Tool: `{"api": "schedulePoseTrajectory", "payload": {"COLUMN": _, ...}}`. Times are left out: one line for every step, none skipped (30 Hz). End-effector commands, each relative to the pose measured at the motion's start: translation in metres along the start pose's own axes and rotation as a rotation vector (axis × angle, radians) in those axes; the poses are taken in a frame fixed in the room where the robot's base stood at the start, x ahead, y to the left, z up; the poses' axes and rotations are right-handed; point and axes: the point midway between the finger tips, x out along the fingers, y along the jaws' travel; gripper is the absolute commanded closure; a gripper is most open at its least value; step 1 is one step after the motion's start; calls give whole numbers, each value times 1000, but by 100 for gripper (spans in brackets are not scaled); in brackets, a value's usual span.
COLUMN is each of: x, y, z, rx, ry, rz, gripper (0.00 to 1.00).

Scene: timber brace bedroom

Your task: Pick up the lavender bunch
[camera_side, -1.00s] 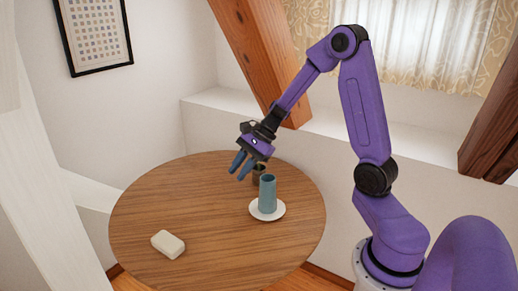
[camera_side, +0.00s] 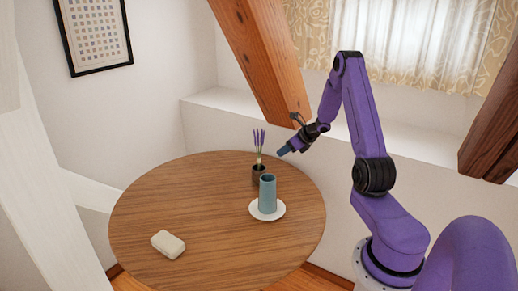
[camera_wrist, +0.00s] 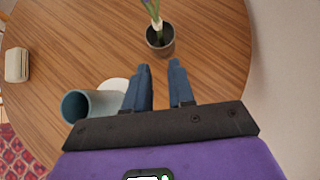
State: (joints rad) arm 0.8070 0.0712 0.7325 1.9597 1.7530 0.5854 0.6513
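The lavender bunch (camera_side: 259,140) has purple tips and stands upright in a small dark pot (camera_side: 258,177) at the back right of the round table. In the wrist view its stems (camera_wrist: 152,9) rise out of the pot (camera_wrist: 160,48) and leave the picture at the top. My gripper (camera_side: 283,152) is to the right of the lavender, apart from it, and tilts down toward the left. In the wrist view its two blue fingers (camera_wrist: 160,67) are spread with a gap between them and nothing held. They point toward the pot.
A blue cup (camera_side: 267,194) stands on a white saucer (camera_side: 281,211) just in front of the pot. A cream block (camera_side: 168,244) lies at the table's front left. The left and middle of the wooden table (camera_side: 190,205) are clear. A wooden beam and ledge are behind.

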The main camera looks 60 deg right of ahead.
Motion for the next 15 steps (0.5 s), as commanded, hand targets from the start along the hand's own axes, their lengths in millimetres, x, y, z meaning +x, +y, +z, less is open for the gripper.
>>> {"api": "schedulePoseTrajectory", "payload": {"x": 11, "y": 1, "z": -1, "rx": -1, "ry": 2, "rz": 3, "gripper": 77}}
{"api": "schedulePoseTrajectory", "payload": {"x": 16, "y": 1, "z": -1, "rx": 0, "ry": 1, "rz": 3, "gripper": 77}}
{"api": "schedulePoseTrajectory", "payload": {"x": 23, "y": 1, "z": 0, "rx": -2, "ry": 1, "rz": 4, "gripper": 77}}
{"api": "schedulePoseTrajectory", "payload": {"x": 28, "y": 1, "z": 0, "rx": -2, "ry": 1, "rz": 3, "gripper": 77}}
{"api": "schedulePoseTrajectory", "payload": {"x": 33, "y": 1, "z": 0, "rx": -2, "ry": 1, "rz": 3, "gripper": 77}}
{"api": "schedulePoseTrajectory", "payload": {"x": 40, "y": 1, "z": -1, "rx": -3, "ry": 2, "rz": 3, "gripper": 77}}
{"api": "schedulePoseTrajectory", "payload": {"x": 46, "y": 1, "z": 0, "rx": -3, "ry": 2, "rz": 3, "gripper": 77}}
{"api": "schedulePoseTrajectory", "payload": {"x": 51, "y": 1, "z": -1, "rx": -3, "ry": 2, "rz": 3, "gripper": 77}}
{"api": "schedulePoseTrajectory", "payload": {"x": 57, "y": 1, "z": 0, "rx": -3, "ry": 2, "rz": 3, "gripper": 77}}
{"api": "schedulePoseTrajectory", "payload": {"x": 62, "y": 1, "z": -1, "rx": -3, "ry": 2, "rz": 3, "gripper": 77}}
{"api": "schedulePoseTrajectory", "payload": {"x": 67, "y": 1, "z": 0, "rx": -3, "ry": 1, "rz": 3, "gripper": 77}}
{"api": "schedulePoseTrajectory", "payload": {"x": 72, "y": 1, "z": 0, "rx": -3, "ry": 1, "rz": 3, "gripper": 77}}
{"api": "schedulePoseTrajectory", "payload": {"x": 75, "y": 1, "z": 0, "rx": -3, "ry": 0, "rz": 2, "gripper": 77}}
{"api": "schedulePoseTrajectory", "payload": {"x": 78, "y": 1, "z": 0, "rx": -3, "ry": 0, "rz": 2, "gripper": 77}}
{"api": "schedulePoseTrajectory", "payload": {"x": 82, "y": 0, "z": 0, "rx": -3, "ry": 0, "rz": 2, "gripper": 77}}
